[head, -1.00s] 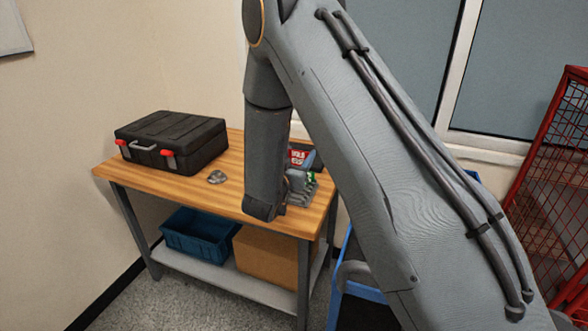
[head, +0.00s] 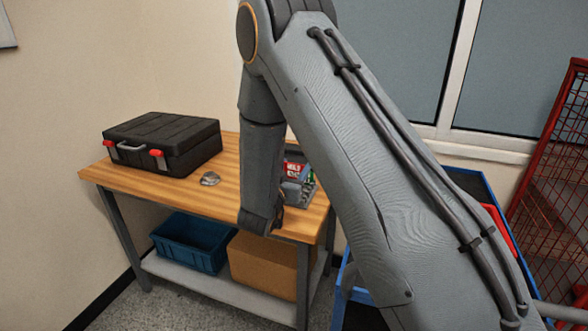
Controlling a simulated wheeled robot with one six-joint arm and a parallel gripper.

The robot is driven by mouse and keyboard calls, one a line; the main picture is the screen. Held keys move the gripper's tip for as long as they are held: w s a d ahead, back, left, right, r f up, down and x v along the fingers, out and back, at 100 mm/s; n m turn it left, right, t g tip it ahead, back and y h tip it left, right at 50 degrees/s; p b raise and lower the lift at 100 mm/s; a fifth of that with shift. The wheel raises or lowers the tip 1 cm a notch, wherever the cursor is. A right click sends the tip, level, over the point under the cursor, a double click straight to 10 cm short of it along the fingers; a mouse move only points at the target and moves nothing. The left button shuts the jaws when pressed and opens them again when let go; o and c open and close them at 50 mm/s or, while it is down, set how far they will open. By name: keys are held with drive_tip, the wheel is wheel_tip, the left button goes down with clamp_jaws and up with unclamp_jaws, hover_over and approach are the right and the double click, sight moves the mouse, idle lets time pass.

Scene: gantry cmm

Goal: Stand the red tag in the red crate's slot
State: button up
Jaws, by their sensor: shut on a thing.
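A red piece with white lettering (head: 292,170) shows at the right end of the wooden table, just past my arm. It may be the red tag, but my arm partly covers it and I cannot tell what holds it. A red, box-like thing (head: 499,231), perhaps the red crate, shows on the blue-edged cart at the right. My arm covers most of it, and its slot is not visible.
The wooden table (head: 222,178) holds a black case (head: 165,143), a small metallic piece (head: 210,179) and a grey rack (head: 300,191) with green bits. A blue bin (head: 191,241) and cardboard box (head: 262,264) sit below. A red mesh cage (head: 560,165) stands far right.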

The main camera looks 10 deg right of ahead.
drive_tip(key=shift+f+b, duration=2.1)
drive_tip(key=shift+f, duration=1.5)
drive_tip(key=o, duration=1.1)
drive_tip(key=shift+o, duration=0.7)
drive_tip(key=shift+r, duration=0.15)
drive_tip(key=shift+r+p, duration=1.45)
drive_tip(key=shift+r, duration=0.65)
